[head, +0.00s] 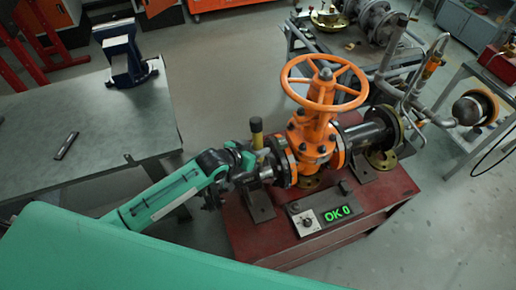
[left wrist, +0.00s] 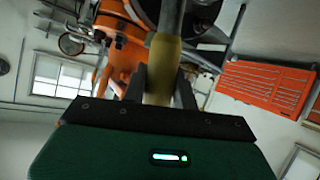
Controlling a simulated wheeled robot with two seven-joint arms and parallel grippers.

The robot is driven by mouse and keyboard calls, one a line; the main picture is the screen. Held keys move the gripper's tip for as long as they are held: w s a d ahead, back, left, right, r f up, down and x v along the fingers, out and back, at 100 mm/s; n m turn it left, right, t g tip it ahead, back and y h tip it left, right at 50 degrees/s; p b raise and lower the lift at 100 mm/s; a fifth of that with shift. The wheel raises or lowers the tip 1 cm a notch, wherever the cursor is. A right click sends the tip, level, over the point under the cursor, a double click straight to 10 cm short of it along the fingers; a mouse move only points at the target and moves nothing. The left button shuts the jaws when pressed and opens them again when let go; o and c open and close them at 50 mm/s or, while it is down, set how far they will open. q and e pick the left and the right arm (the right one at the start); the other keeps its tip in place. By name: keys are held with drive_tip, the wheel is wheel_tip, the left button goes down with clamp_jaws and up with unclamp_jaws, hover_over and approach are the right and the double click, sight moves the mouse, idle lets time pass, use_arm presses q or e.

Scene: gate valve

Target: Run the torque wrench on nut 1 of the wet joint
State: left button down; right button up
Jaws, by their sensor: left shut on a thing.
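The orange gate valve (head: 316,135) with its handwheel stands on a red bench, and it also shows in the left wrist view (left wrist: 122,50). My left gripper (head: 258,168) is at the left flange of the valve. In the left wrist view its fingers (left wrist: 160,88) are shut on the yellow grip of the torque wrench (left wrist: 163,62). The wrench's grey shaft runs up out of the picture there. In the head view the wrench's black and yellow end (head: 257,132) stands up above the gripper. Nut 1 and the wrench's seat on it are hidden. My right gripper is not in view.
A control box with a green display reading "OK 0" (head: 337,214) sits at the bench front. The red bench (head: 375,205) has some bare top at right. A grey table with a blue vise (head: 123,55) is at left. Pipework stands behind right.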

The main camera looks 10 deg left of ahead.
use_arm(q)
drive_tip(key=shift+w+d+r, duration=0.15)
drive_tip(key=shift+d, duration=0.05)
drive_tip(key=shift+w+d, duration=0.45)
drive_tip(key=shift+d, duration=0.2)
drive_tip(key=shift+w+d, duration=0.4)
drive_tip(key=shift+d, duration=0.2)
drive_tip(key=shift+w+d+p, duration=0.15)
drive_tip(key=shift+d+p, duration=0.05)
drive_tip(key=shift+p, duration=0.35)
idle(0.8)
drive_tip(key=shift+r, duration=0.1)
drive_tip(key=shift+a+p, duration=0.1)
drive_tip(key=shift+p, duration=0.2)
idle(0.5)
